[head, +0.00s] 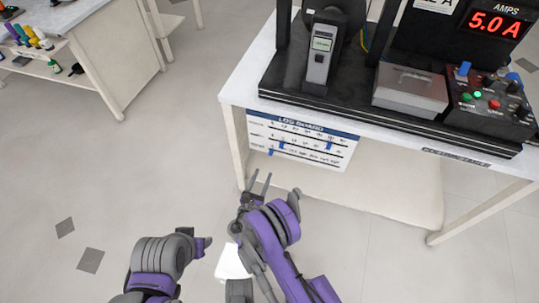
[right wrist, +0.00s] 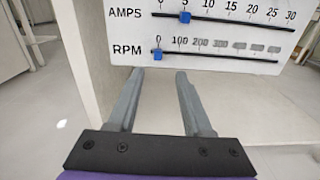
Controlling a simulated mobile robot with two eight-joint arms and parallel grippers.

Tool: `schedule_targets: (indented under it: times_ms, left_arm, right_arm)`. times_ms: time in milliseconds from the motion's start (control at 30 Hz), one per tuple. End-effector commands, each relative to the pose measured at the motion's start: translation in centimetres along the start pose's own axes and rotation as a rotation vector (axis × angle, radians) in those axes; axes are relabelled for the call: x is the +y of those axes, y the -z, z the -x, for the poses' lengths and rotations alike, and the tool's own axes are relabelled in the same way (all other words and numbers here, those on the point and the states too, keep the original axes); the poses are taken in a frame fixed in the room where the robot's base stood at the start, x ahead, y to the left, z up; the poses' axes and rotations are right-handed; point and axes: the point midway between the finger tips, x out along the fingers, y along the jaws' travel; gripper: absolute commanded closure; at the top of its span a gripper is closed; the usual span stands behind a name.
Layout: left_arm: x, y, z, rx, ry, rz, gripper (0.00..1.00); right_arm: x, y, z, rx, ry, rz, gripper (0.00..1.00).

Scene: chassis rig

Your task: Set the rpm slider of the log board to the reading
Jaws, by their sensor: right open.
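The white log board (head: 318,160) hangs at the front of the bench, under its top edge. In the right wrist view, the blue rpm slider (right wrist: 158,54) sits at 0 on the lowest scale. The blue amps slider (right wrist: 185,17) sits at about 5 on the line above. My right gripper (head: 262,184) is open and empty, just below the board's lower left part. In the right wrist view its fingertips (right wrist: 160,73) lie just under the rpm slider, one to each side. A handheld meter (head: 319,62) stands on the bench; its small display is unreadable.
The bench (head: 237,88) has a leg (right wrist: 95,50) left of the board and a low shelf (head: 390,190) behind. A red display (head: 494,23) reads 5.0 A above a control box (head: 490,105) with buttons. Floor to the left is clear.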

Motion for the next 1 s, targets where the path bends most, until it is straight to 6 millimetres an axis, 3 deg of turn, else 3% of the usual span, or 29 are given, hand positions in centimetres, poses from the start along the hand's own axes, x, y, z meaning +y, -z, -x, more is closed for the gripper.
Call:
schedule_targets:
  times_ms: [167, 700, 1000]
  left_arm:
    - [0.0, 0.0, 0.1, 0.0, 0.0, 0.0, 0.5]
    - [0.0, -0.1, -0.4, -0.002, 0.0, 0.0, 0.5]
    - [0.0, -0.2, -0.5, -0.002, 0.0, 0.0, 0.5]
  right_arm:
    - [0.3, 0.4, -0.2, -0.019, -0.01, 0.032, 0.5]
    - [0.3, 0.2, -9.2, -0.017, -0.01, 0.028, 0.5]
    - [0.4, 0.1, -10.3, -0.017, -0.011, 0.028, 0.5]
